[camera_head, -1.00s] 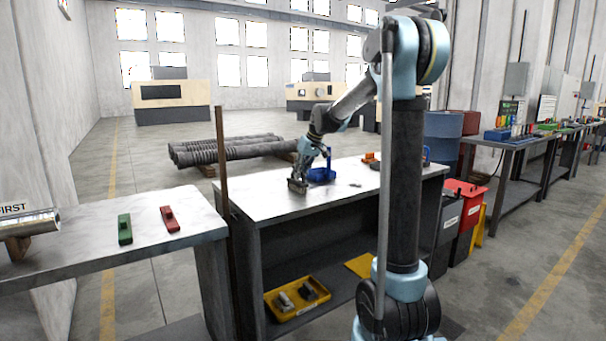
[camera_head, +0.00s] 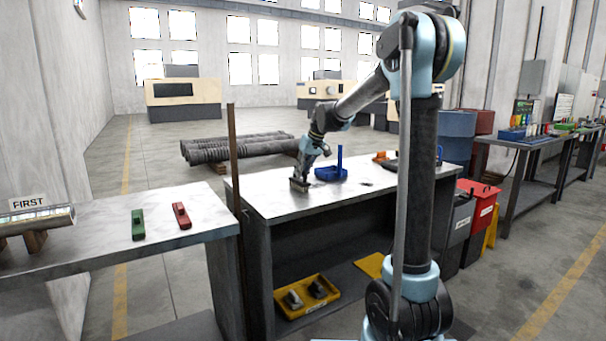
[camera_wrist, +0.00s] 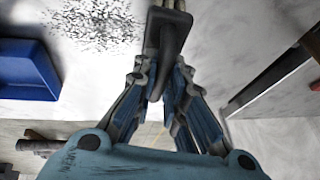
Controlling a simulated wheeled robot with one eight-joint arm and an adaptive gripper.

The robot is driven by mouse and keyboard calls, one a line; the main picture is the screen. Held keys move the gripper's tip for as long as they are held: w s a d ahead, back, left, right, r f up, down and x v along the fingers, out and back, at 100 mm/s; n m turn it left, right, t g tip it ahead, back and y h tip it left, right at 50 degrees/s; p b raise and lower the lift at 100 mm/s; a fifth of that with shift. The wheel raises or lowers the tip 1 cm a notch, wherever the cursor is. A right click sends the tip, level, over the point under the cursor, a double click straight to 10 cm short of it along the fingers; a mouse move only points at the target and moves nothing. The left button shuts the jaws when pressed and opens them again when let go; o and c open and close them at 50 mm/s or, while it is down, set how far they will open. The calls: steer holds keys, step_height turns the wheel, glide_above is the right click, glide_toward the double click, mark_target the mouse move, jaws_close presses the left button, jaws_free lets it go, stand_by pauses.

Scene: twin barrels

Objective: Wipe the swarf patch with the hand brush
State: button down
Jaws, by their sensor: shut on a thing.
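My gripper (camera_head: 303,175) is shut on the hand brush (camera_head: 299,185) and holds it at the left part of the middle bench, low at the top. In the wrist view the brush (camera_wrist: 170,38) is dark and stands out beyond my fingers (camera_wrist: 163,85). I cannot tell whether its bristles touch the bench. The swarf patch (camera_wrist: 95,30), a scatter of dark specks on the pale top, lies just left of the brush in the wrist view. In the head view a small dark mark (camera_head: 366,184) lies on the bench, possibly this swarf.
A blue pan with an upright handle (camera_head: 331,173) stands just right of my gripper; it also shows in the wrist view (camera_wrist: 25,68). A rusty post (camera_head: 234,160) rises at the bench's left end. Orange and dark items (camera_head: 384,158) stand farther right.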

steer(key=shift+w+d, duration=1.15)
steer(key=shift+d, duration=0.2)
steer(key=shift+w+d+f, duration=0.1)
steer(key=shift+w+d, duration=0.85)
steer(key=shift+d, duration=0.45)
steer(key=shift+w+d, duration=0.95)
steer(key=shift+d, duration=0.45)
steer(key=shift+w+d+f, duration=0.1)
steer(key=shift+w+d, duration=0.85)
steer(key=shift+d, duration=0.45)
steer(key=shift+w+a+r, duration=0.15)
steer(key=shift+w+a, duration=0.15)
steer(key=shift+w, duration=0.2)
steer(key=shift+s+a+f, duration=0.1)
steer(key=shift+s+a, duration=0.85)
steer(key=shift+a, duration=0.5)
steer(key=shift+s+a+f, duration=0.1)
steer(key=shift+s+a, duration=0.9)
steer(key=shift+a, duration=0.45)
steer(key=shift+s+a, duration=0.95)
steer(key=shift+a, duration=0.5)
steer(key=shift+s+a+r, duration=0.1)
steer(key=shift+s+a, duration=0.35)
steer(key=shift+a, duration=0.25)
steer(key=shift+s+a, duration=0.45)
steer(key=shift+a, duration=0.25)
steer(key=shift+r, duration=0.1)
steer(key=shift+r, duration=2.9)
